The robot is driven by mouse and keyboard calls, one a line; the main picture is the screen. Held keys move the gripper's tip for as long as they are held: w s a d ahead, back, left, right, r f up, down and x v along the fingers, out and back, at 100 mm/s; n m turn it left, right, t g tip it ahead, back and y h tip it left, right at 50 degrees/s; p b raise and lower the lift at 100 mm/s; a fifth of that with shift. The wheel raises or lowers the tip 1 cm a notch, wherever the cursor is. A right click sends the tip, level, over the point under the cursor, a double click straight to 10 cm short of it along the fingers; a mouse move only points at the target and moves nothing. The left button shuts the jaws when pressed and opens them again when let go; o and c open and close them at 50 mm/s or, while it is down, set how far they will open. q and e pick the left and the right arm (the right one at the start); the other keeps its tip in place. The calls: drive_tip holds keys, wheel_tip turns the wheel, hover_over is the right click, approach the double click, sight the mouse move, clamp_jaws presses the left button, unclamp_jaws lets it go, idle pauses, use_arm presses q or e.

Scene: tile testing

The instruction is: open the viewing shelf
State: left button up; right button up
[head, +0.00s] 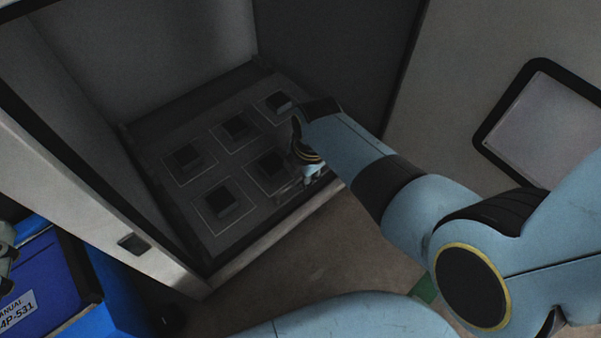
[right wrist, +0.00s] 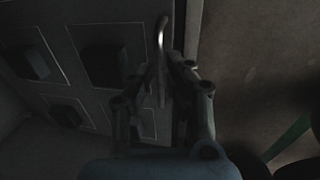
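The viewing shelf (head: 150,150) is a dark grey panel with several square wells, set low inside the open cabinet. In the right wrist view the shelf (right wrist: 84,20) lies at the left, with a thin metal handle (right wrist: 161,32) by its edge. My right gripper (head: 305,172) is at the shelf's front right edge. In the right wrist view its fingers (right wrist: 168,72) are drawn close together on either side of the handle; the exact contact is dark. Part of my left gripper (head: 6,258) shows at the left picture edge, its fingers mostly cut off.
The cabinet's white side wall (head: 90,190) stands left of the shelf. A blue box with a label (head: 35,285) is at the lower left. A framed screen (head: 545,125) is on the right panel. Brown floor (head: 310,255) lies open before the shelf.

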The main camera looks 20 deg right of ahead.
clamp_jaws()
